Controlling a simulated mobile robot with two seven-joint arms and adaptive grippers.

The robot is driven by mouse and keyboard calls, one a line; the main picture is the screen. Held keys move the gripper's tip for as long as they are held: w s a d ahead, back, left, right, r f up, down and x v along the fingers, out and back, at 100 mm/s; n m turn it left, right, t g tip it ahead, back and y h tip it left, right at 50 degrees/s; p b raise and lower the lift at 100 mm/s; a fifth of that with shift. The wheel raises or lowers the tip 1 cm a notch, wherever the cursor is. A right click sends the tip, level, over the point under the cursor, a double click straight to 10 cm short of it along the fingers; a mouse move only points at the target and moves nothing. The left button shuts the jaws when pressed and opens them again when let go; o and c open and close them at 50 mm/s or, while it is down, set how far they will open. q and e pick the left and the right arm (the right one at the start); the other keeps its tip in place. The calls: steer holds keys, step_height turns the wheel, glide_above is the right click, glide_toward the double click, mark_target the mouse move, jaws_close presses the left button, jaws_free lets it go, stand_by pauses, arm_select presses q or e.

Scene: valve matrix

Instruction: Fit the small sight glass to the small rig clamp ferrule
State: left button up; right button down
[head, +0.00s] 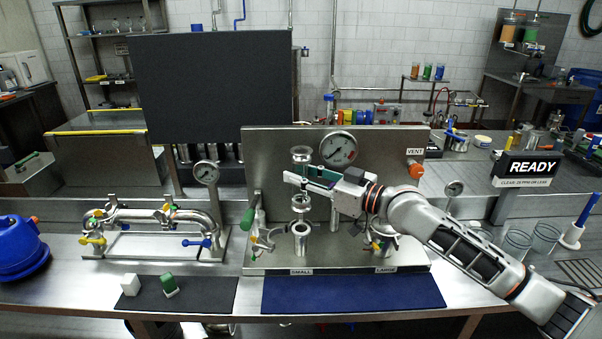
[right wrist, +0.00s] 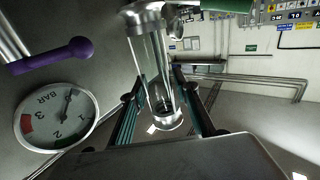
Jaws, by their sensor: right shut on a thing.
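The small sight glass, a clear tube with metal end flanges, is upright in my right gripper (head: 306,178). In the head view its upper flange (head: 301,154) shows above the fingers and its lower flange (head: 301,203) below them. In the right wrist view the sight glass (right wrist: 152,62) stands between the two fingers (right wrist: 160,105). The small rig clamp ferrule (head: 301,231) is an upright metal pipe end behind the SMALL label. The sight glass is above it, roughly in line in the head view, with a slight gap showing. My left gripper is out of view.
The rig's steel back panel (head: 268,160) carries a pressure gauge (head: 338,150). The large ferrule's area (head: 385,243) is partly behind my arm. A green handle (head: 250,219) stands left of the small ferrule. The blue mat (head: 350,292) in front is clear.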

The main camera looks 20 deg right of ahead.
mark_target(309, 200)
steer(key=shift+f+b, duration=0.35)
steer(key=shift+f, duration=0.25)
steer(key=shift+f+b, duration=0.4)
steer(key=shift+f, duration=0.1)
steer(key=shift+f+b, duration=0.95)
steer(key=shift+f, duration=0.15)
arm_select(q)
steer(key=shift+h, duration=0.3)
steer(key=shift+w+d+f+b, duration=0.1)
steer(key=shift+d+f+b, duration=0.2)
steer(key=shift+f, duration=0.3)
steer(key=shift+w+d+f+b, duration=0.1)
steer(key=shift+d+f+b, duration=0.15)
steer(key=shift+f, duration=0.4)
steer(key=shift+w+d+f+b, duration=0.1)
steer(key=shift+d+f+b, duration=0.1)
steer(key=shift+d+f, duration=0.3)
arm_select(e)
steer(key=shift+f, duration=1.05)
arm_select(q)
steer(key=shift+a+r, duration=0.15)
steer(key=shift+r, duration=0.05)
arm_select(e)
steer(key=c, duration=1.5)
jaws_free()
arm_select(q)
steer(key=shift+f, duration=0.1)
arm_select(e)
steer(key=shift+o, duration=0.2)
